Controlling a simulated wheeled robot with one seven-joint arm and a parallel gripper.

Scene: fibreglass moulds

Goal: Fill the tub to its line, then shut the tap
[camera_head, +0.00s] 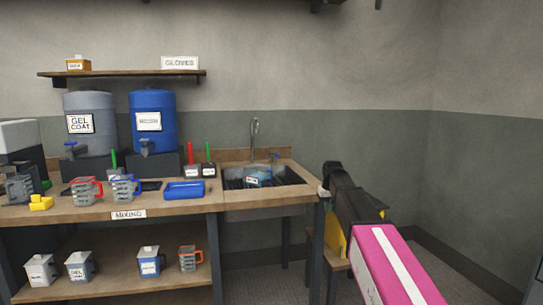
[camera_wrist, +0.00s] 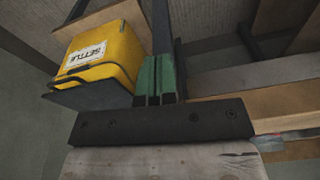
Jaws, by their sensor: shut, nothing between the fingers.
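A blue tub (camera_head: 257,178) with a white label sits in the sink (camera_head: 285,174) at the right end of the bench. The tall grey faucet (camera_head: 255,128) rises behind it, with a small blue handle (camera_head: 275,155) at its right. I cannot make out any water, the tub's line or the handle's setting. My gripper shows in the wrist view with its green fingers (camera_wrist: 158,62) together and nothing between them. In the head view my arm's end is right of the sink, apart from the tub; the fingertips are hidden.
A yellow container (camera_wrist: 105,55) marked SETTLE is beside my fingers in the wrist view. A grey GEL COAT drum (camera_head: 90,108) and a blue drum (camera_head: 154,105), both with spigots, stand on the bench. Jugs and a blue tray (camera_head: 184,190) lie left of the sink.

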